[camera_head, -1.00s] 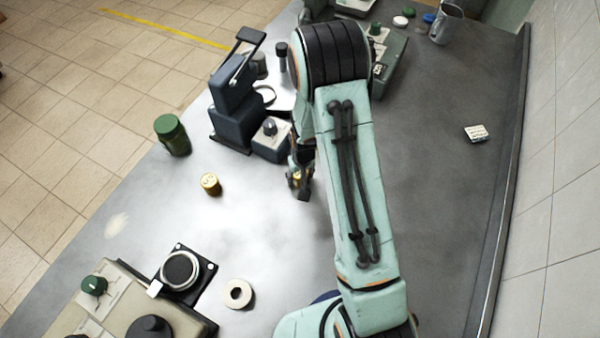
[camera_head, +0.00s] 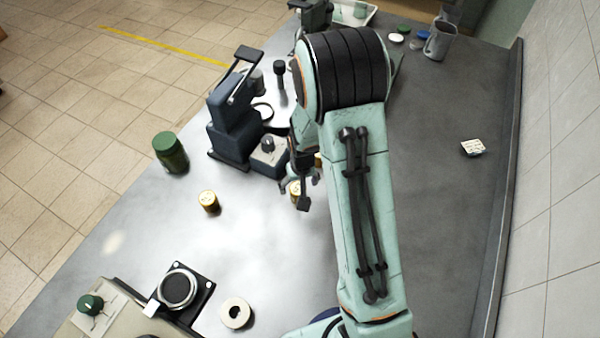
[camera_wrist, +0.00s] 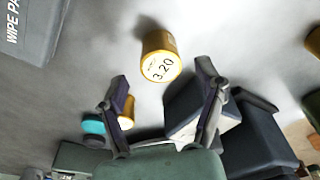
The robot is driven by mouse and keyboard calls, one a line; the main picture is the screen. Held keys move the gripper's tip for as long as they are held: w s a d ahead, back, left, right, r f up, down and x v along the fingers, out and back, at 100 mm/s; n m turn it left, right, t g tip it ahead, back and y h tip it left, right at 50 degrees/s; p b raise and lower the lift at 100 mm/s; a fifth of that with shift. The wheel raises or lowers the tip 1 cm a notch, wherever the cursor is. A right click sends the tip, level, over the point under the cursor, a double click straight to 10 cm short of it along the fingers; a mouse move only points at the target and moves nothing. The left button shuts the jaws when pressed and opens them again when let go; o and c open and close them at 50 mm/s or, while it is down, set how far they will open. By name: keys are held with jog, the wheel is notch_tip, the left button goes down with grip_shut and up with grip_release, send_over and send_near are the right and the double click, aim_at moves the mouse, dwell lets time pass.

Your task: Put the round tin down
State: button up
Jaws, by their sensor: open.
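A round gold tin (camera_wrist: 160,58) with a white "3.20" label stands on the bench in the wrist view, just beyond my fingertips. My gripper (camera_wrist: 163,88) is open, its fingers spread to either side below the tin, with nothing held between them. In the head view my gripper (camera_head: 305,188) is low over the bench, beside a gold tin (camera_head: 296,188) that it partly covers. Another gold tin (camera_head: 208,201) stands apart to the left.
A grey wipe box (camera_wrist: 30,25) lies upper left in the wrist view. A pale ring (camera_head: 236,313) lies in front. The bench between is clear.

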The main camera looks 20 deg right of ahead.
notch_tip(320, 180, up, 8)
jog(key=s, duration=0.1)
jog(key=s+a+r, duration=0.1)
jog(key=s+r, duration=0.3)
jog(key=s, duration=0.3)
jog(key=s+a+r+g, duration=0.1)
jog(key=s+r, duration=0.3)
jog(key=s, duration=0.3)
jog(key=s+a+r+n+g, duration=0.1)
jog(key=s+a+r, duration=0.1)
jog(key=s, duration=0.5)
jog(key=shift+s+r+y, duration=0.25)
jog(key=shift+r+y, duration=0.15)
jog(key=shift+r, duration=0.5)
jog(key=shift+o, duration=0.6)
jog(key=shift+w, duration=0.15)
